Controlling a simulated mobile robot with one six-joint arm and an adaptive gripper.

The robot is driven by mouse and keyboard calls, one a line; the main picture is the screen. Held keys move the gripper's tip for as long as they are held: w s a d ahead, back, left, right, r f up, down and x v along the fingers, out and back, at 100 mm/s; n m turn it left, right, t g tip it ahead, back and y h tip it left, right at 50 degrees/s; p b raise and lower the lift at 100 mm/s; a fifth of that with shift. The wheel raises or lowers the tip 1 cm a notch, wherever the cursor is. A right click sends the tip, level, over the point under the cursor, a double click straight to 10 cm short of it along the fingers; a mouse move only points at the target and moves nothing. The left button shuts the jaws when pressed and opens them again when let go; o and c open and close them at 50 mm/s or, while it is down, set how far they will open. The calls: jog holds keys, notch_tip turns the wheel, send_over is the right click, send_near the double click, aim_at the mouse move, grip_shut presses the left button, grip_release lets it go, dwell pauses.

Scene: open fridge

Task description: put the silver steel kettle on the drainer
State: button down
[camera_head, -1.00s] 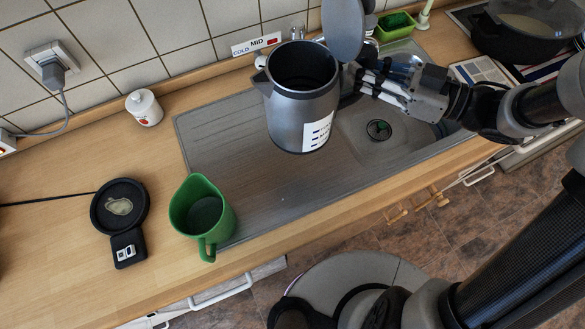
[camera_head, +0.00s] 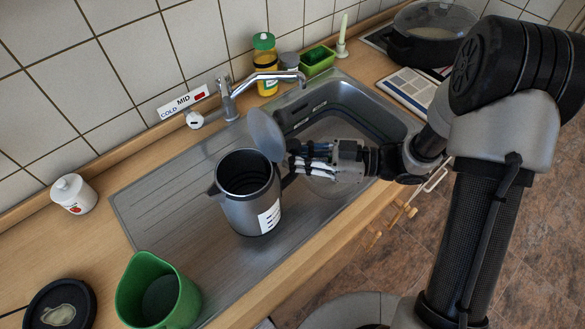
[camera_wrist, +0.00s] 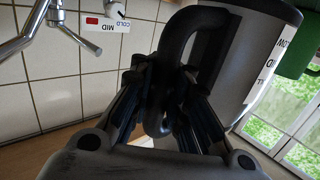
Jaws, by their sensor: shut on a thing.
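The silver steel kettle (camera_head: 238,208) is upright with its round lid (camera_head: 265,133) raised. It is over the ribbed drainer (camera_head: 150,205), left of the sink basin. I cannot tell whether its base touches the drainer. My gripper (camera_head: 294,162) comes from the right and is shut on the kettle's black handle. In the wrist view, the handle (camera_wrist: 180,50) passes between the fingers of my gripper (camera_wrist: 165,85), with the kettle's body (camera_wrist: 238,60) behind it.
A green jug (camera_head: 135,285) stands near the drainer's front left corner. The tap (camera_head: 245,88) reaches over the basin behind the kettle. A white lidded jar (camera_head: 73,195) and a black kitchen scale (camera_head: 60,305) are at the left. A black pot (camera_head: 425,45) sits at the back right.

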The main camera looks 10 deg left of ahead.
jog(key=shift+f+b, duration=0.7)
jog(key=shift+f, duration=1.25)
jog(key=shift+f, duration=0.15)
jog(key=c, duration=1.5)
grip_release()
jog(key=shift+d+r, duration=0.2)
jog(key=shift+d, duration=0.2)
jog(key=d+p, duration=0.1)
jog(key=d, duration=0.2)
jog(key=d+p, duration=0.1)
jog(key=d, duration=0.3)
jog(key=d+p, duration=0.1)
jog(key=d, duration=0.3)
jog(key=shift+w+d+r, duration=0.1)
jog(key=shift+w+r, duration=0.05)
jog(key=shift+r, duration=0.2)
